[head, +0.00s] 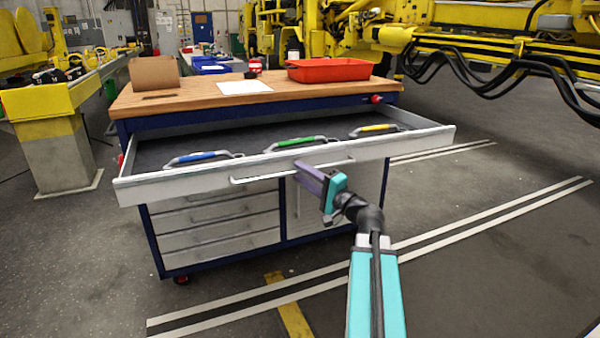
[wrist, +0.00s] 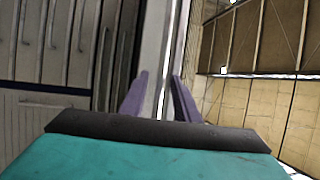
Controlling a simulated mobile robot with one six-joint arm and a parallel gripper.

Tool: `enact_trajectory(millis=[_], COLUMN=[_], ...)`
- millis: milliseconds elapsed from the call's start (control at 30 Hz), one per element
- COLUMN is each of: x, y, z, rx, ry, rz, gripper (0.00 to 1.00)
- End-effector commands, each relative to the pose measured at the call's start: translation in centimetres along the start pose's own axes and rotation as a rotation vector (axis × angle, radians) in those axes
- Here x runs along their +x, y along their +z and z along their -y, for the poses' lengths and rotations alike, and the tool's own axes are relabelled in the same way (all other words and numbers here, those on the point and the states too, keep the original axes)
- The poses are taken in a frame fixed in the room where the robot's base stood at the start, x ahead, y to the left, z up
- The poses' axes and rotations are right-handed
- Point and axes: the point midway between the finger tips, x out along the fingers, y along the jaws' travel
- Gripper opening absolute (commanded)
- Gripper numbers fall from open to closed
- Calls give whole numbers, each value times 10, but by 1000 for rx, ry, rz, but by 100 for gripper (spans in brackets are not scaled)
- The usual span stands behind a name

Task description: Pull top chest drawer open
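The top chest drawer (head: 437,137) is light grey and stands pulled far out of the blue chest in the head view. Its inside shows a dark liner. Its bar handle (head: 250,179) runs along the front. My gripper (head: 308,178), with purple fingers and a teal body, is at the right part of this handle. In the wrist view the two fingers (wrist: 160,95) stand apart, one on each side of a pale bar or edge. A gap shows between them. Contact with the handle cannot be made out.
Blue, green (head: 297,141) and yellow-handled tools lie in the drawer. The wooden top (head: 190,97) carries a red tray (head: 330,69), a brown box (head: 154,73) and a white sheet. Closed lower drawers (head: 222,236) sit below. Floor in front is clear; yellow machinery stands behind.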

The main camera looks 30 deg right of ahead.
Motion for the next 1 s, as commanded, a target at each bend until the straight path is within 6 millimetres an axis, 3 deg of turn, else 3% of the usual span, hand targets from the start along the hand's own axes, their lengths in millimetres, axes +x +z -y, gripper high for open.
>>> enact_trajectory(millis=[267,1000], x=[-42,-70], y=[0,0], z=[0,-4], rx=[0,-2], ry=[1,0], rz=[-4,-2], gripper=[29,29])
